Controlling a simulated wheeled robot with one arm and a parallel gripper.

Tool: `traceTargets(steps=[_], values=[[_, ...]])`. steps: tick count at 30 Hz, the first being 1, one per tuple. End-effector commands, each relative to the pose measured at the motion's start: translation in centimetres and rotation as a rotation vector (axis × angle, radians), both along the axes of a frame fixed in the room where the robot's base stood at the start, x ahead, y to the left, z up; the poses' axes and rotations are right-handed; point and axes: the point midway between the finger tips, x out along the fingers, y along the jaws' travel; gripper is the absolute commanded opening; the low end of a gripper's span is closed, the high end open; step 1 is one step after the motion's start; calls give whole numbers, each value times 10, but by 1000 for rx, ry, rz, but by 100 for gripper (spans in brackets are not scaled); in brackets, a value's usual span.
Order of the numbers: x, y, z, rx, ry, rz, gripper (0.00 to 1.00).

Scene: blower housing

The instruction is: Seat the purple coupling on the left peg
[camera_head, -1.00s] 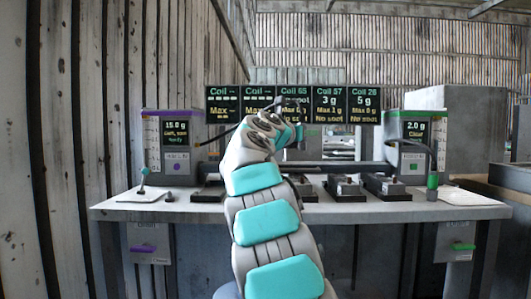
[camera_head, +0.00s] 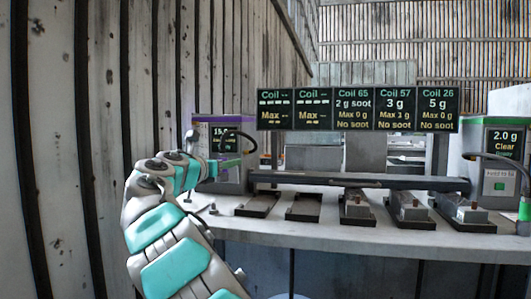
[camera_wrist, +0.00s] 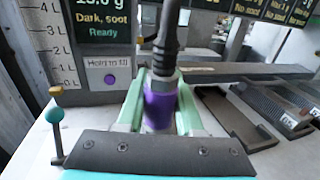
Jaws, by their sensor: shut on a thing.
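The purple coupling (camera_wrist: 158,108) sits upright between the two mint-green fingers of my gripper (camera_wrist: 161,92) in the wrist view, with a dark hose rising from its top. The gripper is shut on it. In the head view my gripper (camera_head: 217,168) is in front of the left dispenser (camera_head: 238,185), which has a purple top and reads 15.0 g. What lies directly beneath the coupling is hidden by the gripper. I cannot make out the left peg for certain.
Several coil stands, including an empty dark one (camera_head: 303,208), line the bench to the right. Signs (camera_head: 355,110) hang above. A green coupling (camera_head: 524,209) is at the far right. A plank wall (camera_head: 80,130) rises left.

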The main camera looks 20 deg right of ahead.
Motion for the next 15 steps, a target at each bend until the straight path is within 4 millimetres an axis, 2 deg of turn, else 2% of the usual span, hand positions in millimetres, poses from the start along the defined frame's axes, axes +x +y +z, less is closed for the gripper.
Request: traceTargets(steps=[1, 3, 6, 15], values=[[1, 12, 0, -2, -1, 10, 0], [1, 22, -3, -3, -1, 17, 0], [1, 30, -5, -4, -3, 23, 0], [1, 31, -18, -2, -5, 23, 0]])
